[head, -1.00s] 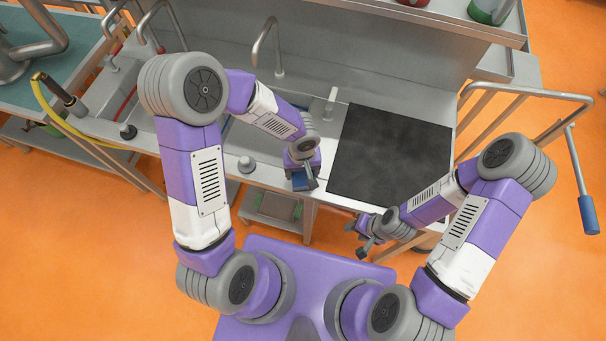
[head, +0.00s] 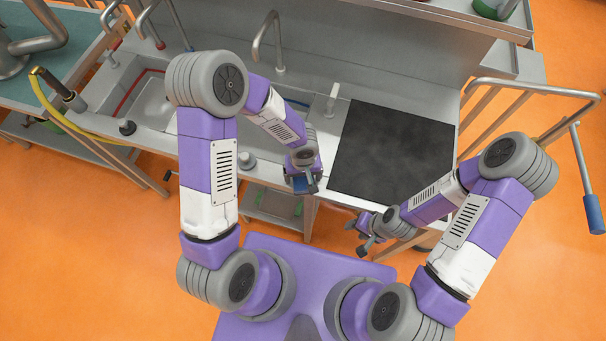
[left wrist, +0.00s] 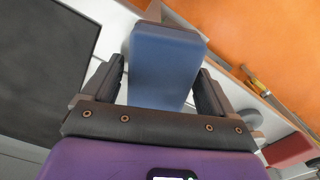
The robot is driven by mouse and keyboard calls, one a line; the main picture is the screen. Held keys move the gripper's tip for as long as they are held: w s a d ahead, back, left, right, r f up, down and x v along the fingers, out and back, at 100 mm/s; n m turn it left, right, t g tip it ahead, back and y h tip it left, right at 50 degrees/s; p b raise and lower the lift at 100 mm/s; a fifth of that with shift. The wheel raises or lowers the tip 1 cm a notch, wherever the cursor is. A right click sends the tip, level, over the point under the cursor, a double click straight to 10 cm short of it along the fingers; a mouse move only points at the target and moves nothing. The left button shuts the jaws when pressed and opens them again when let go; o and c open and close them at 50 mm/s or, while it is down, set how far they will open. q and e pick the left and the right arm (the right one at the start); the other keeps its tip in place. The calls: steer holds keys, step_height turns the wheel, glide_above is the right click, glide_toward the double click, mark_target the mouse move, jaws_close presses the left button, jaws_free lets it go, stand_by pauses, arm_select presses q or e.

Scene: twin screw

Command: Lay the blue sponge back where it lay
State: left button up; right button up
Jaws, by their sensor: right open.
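The blue sponge (left wrist: 163,65) sits between the fingers of my left gripper (left wrist: 162,75) in the left wrist view, with both fingertips against its sides. In the head view my left gripper (head: 304,186) is at the front edge of the counter (head: 323,177), between the sink and the black panel, with a little blue of the sponge (head: 301,185) showing. Whether the sponge touches the counter cannot be told. My right gripper (head: 365,231) is open and empty, in front of the counter below the black panel.
The black panel (head: 391,152) lies to the right of my left gripper. A sink basin (head: 156,102) and taps (head: 277,45) are to the left and behind. A red block (left wrist: 288,150) shows in the left wrist view.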

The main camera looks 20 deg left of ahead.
arm_select(q)
steer(key=shift+o, duration=0.6)
steer(key=shift+r, duration=0.15)
step_height(320, 180, up, 12)
steer(key=p, duration=0.1)
steer(key=shift+p, duration=0.4)
